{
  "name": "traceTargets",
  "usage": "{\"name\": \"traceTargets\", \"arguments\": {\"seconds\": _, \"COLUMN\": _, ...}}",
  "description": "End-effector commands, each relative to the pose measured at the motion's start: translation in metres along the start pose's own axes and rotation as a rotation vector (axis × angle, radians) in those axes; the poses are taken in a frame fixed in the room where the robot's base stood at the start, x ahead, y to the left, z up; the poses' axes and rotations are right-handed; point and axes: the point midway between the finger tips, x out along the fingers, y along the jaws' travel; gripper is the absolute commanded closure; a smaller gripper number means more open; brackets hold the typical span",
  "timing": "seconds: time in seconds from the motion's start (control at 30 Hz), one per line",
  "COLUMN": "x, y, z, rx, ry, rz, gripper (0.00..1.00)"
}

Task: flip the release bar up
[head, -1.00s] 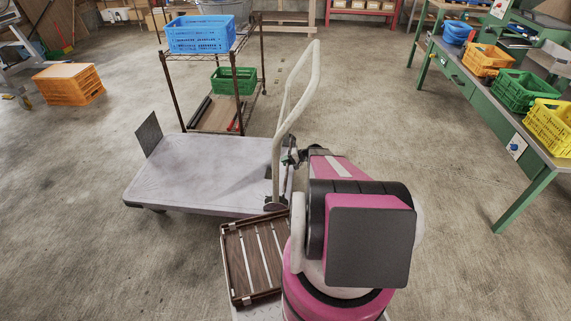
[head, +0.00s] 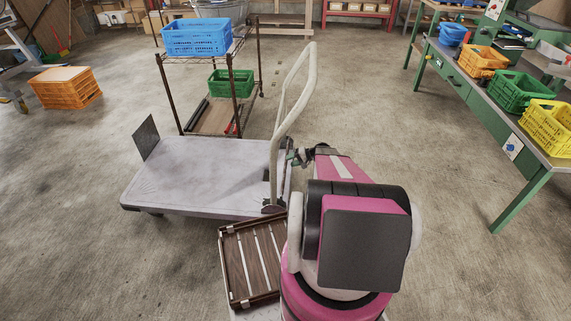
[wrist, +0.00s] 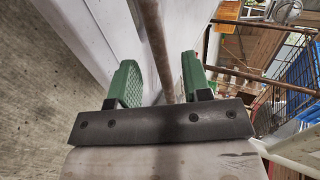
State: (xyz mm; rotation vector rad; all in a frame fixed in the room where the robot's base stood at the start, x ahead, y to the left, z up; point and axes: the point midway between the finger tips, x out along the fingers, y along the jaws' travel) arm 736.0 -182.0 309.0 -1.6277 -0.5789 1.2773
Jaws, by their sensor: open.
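A thin brown rod (wrist: 153,40), which looks like the release bar, runs away from me between my fingers in the wrist view. My gripper (wrist: 160,80) is open, with one green finger on each side of it. I cannot tell whether either finger touches it. In the head view my gripper (head: 297,158) is small, beside the lower part of the platform cart's pale handle (head: 302,97). The bar cannot be made out there. The grey cart deck (head: 195,180) lies to the left of the handle and has an upright dark plate (head: 146,138) at its far left end.
A slatted brown crate (head: 250,258) is close in front of me, left of my arm. A wire shelf (head: 235,85) with blue (head: 196,38) and green (head: 231,82) crates stands behind the cart. A green workbench (head: 470,75) is on the right. Floor between cart and bench is clear.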

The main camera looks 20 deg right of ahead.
Motion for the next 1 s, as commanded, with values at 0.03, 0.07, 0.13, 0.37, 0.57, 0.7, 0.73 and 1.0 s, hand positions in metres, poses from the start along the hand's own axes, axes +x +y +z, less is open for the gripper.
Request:
{"name": "traceTargets", "arguments": {"seconds": 0.03, "x": -0.011, "y": 0.0, "z": 0.0, "rx": 0.0, "ry": 0.002, "rz": 0.0, "gripper": 0.56}}
{"name": "traceTargets", "arguments": {"seconds": 0.07, "x": -0.016, "y": -0.001, "z": 0.0, "rx": 0.0, "ry": 0.002, "rz": 0.0, "gripper": 0.56}}
{"name": "traceTargets", "arguments": {"seconds": 0.13, "x": -0.028, "y": -0.001, "z": 0.0, "rx": 0.0, "ry": 0.002, "rz": 0.001, "gripper": 0.56}}
{"name": "traceTargets", "arguments": {"seconds": 0.37, "x": -0.049, "y": 0.0, "z": 0.0, "rx": 0.0, "ry": 0.001, "rz": 0.0, "gripper": 0.56}}
{"name": "traceTargets", "arguments": {"seconds": 0.57, "x": -0.052, "y": 0.0, "z": 0.0, "rx": 0.0, "ry": 0.0, "rz": 0.0, "gripper": 0.56}}
{"name": "traceTargets", "arguments": {"seconds": 0.7, "x": -0.052, "y": 0.0, "z": 0.0, "rx": 0.0, "ry": 0.0, "rz": 0.0, "gripper": 0.56}}
{"name": "traceTargets", "arguments": {"seconds": 0.73, "x": -0.052, "y": 0.0, "z": 0.0, "rx": 0.0, "ry": 0.0, "rz": 0.0, "gripper": 0.56}}
{"name": "traceTargets", "arguments": {"seconds": 1.0, "x": -0.052, "y": 0.0, "z": 0.0, "rx": 0.0, "ry": 0.0, "rz": 0.0, "gripper": 0.56}}
